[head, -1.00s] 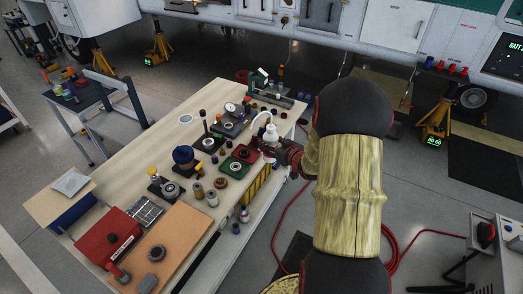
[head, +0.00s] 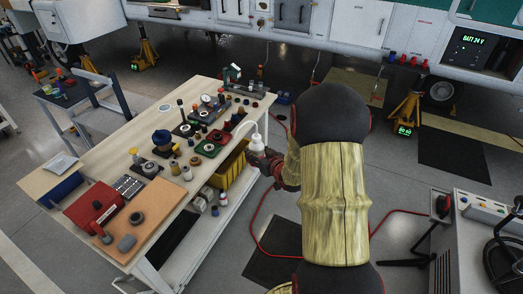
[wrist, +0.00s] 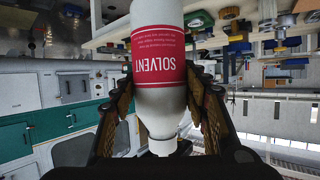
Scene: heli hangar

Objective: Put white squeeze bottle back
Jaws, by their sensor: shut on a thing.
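The white squeeze bottle (head: 256,142) has a bent white spout and shows just off the right long edge of the workbench (head: 120,125) in the head view. My gripper (head: 271,163) is shut on it, seen small and partly hidden by my arm. In the wrist view the bottle (wrist: 158,110) sits between both fingers of my gripper (wrist: 160,90), its red SOLVENT label upside down in the picture. The bottle's spout is out of that view. In the head view the bottle looks roughly upright.
A yellow bin (head: 229,168) hangs at the bench's right side. The benchtop holds several small parts, a red toolbox (head: 95,204) and an orange mat (head: 140,216). A red hose (head: 257,226) lies on the floor. A grey console (head: 480,235) stands at right.

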